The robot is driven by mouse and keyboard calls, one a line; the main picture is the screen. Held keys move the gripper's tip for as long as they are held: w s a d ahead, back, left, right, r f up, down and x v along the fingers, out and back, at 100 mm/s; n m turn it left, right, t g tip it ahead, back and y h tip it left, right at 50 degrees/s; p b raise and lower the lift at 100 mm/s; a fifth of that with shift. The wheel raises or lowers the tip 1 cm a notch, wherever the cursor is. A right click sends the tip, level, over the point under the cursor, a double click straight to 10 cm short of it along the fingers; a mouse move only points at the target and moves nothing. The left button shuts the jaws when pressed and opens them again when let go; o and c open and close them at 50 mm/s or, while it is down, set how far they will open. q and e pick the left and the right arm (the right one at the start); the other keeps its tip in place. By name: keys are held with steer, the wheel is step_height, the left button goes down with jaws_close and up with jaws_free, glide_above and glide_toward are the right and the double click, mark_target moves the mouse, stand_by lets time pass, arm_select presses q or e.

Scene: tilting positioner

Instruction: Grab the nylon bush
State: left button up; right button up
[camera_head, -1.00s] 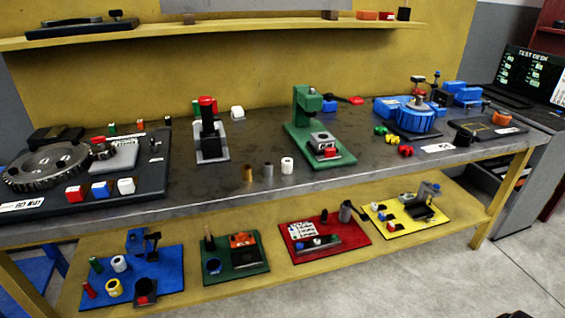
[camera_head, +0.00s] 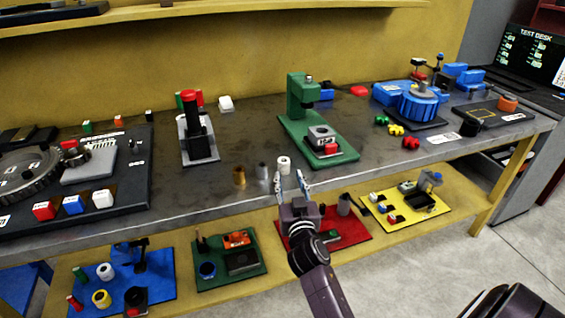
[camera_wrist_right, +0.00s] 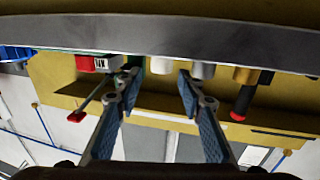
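The nylon bush, taken to be the white cylinder (camera_head: 284,165), stands upright near the bench's front edge, at the right end of a row with a steel bush (camera_head: 263,171) and a brass bush (camera_head: 239,177). My right gripper (camera_head: 289,181) is open and empty, its fingertips at the bench edge just in front of the white bush. In the right wrist view, which is upside down, the white bush (camera_wrist_right: 161,65) shows beyond the gap between the open fingers (camera_wrist_right: 158,84), apart from them. My left gripper is out of view.
A green press (camera_head: 304,100) stands behind and right of the bush, a red-topped black press (camera_head: 197,130) to the left. Below my right gripper, the lower shelf holds a red mat (camera_head: 350,238) with parts. Bare bench lies behind the bushes.

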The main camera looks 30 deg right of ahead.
mark_target(285, 164)
steer(key=shift+w+d, duration=0.2)
steer(key=shift+w, duration=0.35)
steer(key=shift+w+d+r, duration=0.1)
steer(key=shift+w+r, duration=0.1)
steer(key=shift+r, duration=0.05)
steer(key=shift+w+d+r, duration=0.1)
steer(key=shift+w+r, duration=0.05)
steer(key=shift+w, duration=0.2)
steer(key=b+x, duration=0.1)
steer(key=x, duration=0.2)
steer(key=shift+w, duration=0.4)
steer(key=shift+w+d, duration=0.2)
steer(key=shift+w, duration=0.1)
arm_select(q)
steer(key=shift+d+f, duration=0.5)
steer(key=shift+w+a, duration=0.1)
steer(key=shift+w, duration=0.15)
arm_select(e)
jaws_close()
